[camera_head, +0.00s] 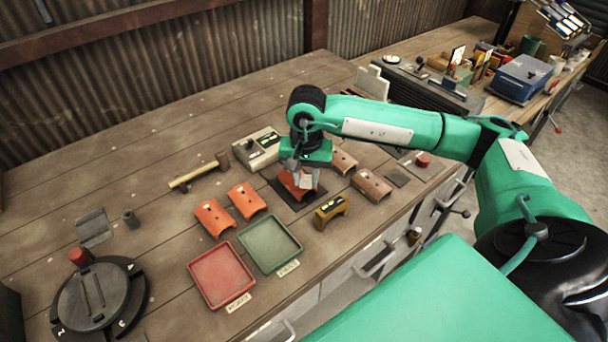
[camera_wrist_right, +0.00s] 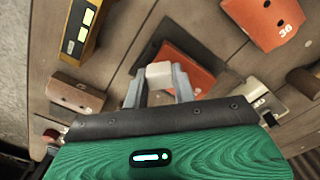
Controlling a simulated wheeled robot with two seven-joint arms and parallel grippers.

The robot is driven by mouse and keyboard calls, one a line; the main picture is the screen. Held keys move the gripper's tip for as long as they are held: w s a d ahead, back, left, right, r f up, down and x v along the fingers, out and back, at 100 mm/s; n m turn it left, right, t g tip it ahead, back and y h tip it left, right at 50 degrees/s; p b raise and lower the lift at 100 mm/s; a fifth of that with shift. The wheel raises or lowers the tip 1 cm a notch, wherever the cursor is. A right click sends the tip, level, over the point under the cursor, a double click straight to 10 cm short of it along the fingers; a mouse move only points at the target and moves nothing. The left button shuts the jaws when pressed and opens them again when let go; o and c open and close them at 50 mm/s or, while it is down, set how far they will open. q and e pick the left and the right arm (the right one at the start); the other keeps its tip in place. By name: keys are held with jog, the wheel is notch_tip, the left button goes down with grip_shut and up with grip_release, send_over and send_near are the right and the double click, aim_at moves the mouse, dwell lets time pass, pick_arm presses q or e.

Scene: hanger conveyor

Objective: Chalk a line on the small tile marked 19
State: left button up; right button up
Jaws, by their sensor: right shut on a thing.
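My right gripper (camera_head: 304,180) is shut on a small white block (camera_wrist_right: 159,74), which looks like chalk. It also shows in the head view (camera_head: 306,180). The gripper is low over an orange curved tile (camera_head: 288,184) lying on a dark square pad (camera_head: 284,192). In the right wrist view this tile (camera_wrist_right: 195,72) is beyond and beside the white block. I cannot tell whether they touch. Its near part is hidden, and no number shows on it. No readable 19 shows on any tile. My left gripper is not in view.
Two orange tiles (camera_head: 214,217) (camera_head: 246,201) lie left of the pad, and two brownish tiles (camera_head: 343,161) (camera_head: 372,185) right. A yellow-black level (camera_head: 332,209) stands in front. A red tray (camera_head: 222,274), green tray (camera_head: 269,244), mallet (camera_head: 200,172) and turntable (camera_head: 75,310) are leftward.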

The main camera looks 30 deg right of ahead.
jog(key=shift+s+f, duration=0.1)
jog(key=shift+f, duration=0.05)
jog(key=shift+r+p, duration=1.3)
jog(key=shift+r, duration=2.3)
